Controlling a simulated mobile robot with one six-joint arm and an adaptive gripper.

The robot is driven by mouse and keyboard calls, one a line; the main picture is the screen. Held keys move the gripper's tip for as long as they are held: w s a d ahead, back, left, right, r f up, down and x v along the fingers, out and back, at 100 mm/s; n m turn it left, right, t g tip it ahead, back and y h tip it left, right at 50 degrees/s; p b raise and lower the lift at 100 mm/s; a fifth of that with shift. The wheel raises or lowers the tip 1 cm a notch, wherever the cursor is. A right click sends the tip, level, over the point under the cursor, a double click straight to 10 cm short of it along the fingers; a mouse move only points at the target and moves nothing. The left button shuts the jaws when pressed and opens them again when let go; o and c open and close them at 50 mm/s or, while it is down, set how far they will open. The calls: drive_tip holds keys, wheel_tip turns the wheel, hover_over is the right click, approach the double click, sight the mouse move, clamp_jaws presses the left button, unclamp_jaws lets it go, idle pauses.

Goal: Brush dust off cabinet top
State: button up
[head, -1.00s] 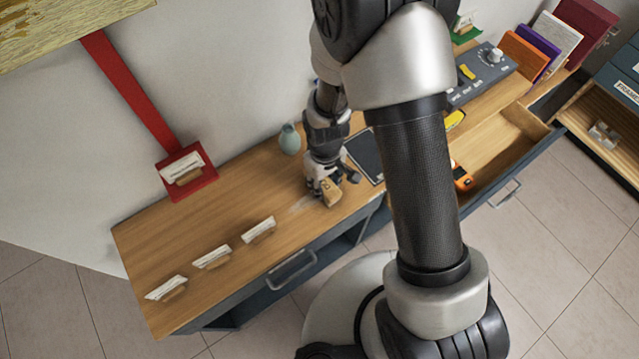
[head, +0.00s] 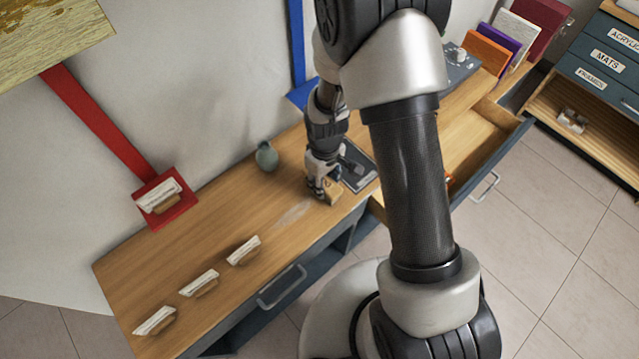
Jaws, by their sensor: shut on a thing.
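The cabinet top (head: 215,240) is a long wooden surface running from lower left to upper right in the head view. A pale dusty streak (head: 292,214) lies on it, just left of my gripper. My gripper (head: 326,194) is shut on a small wooden-backed brush (head: 333,195), held down at the cabinet top near its front edge. The arm and fingers partly hide the brush, and I cannot tell whether its bristles touch the wood.
A green vase (head: 266,157) stands behind the streak. Several card holders (head: 199,283) stand at the left. A dark tablet-like panel (head: 357,167) lies right of my gripper. An open drawer (head: 480,150) juts out at the right. A red bracket (head: 165,198) is by the wall.

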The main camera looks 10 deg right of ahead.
drive_tip(key=shift+s+a+r, duration=0.1)
drive_tip(key=shift+s+a, duration=0.4)
drive_tip(key=shift+a, duration=0.3)
drive_tip(key=shift+s+a, duration=0.45)
drive_tip(key=shift+a, duration=0.3)
drive_tip(key=shift+s+a+b, duration=0.15)
drive_tip(key=shift+s+a, duration=1.1)
drive_tip(key=shift+a, duration=0.75)
drive_tip(key=shift+s+a+b, duration=0.1)
drive_tip(key=shift+s+a, duration=1.1)
drive_tip(key=shift+a, duration=0.8)
drive_tip(key=shift+s+a+b, duration=0.15)
drive_tip(key=shift+s+a, duration=1.1)
drive_tip(key=shift+a, duration=0.75)
drive_tip(key=shift+r+p, duration=2.3)
drive_tip(key=shift+r, duration=0.55)
drive_tip(key=shift+r, duration=0.1)
wheel_tip(320, 180, up, 3)
drive_tip(key=shift+f+p, duration=0.1)
drive_tip(key=shift+p, duration=1)
drive_tip(key=shift+w, duration=0.1)
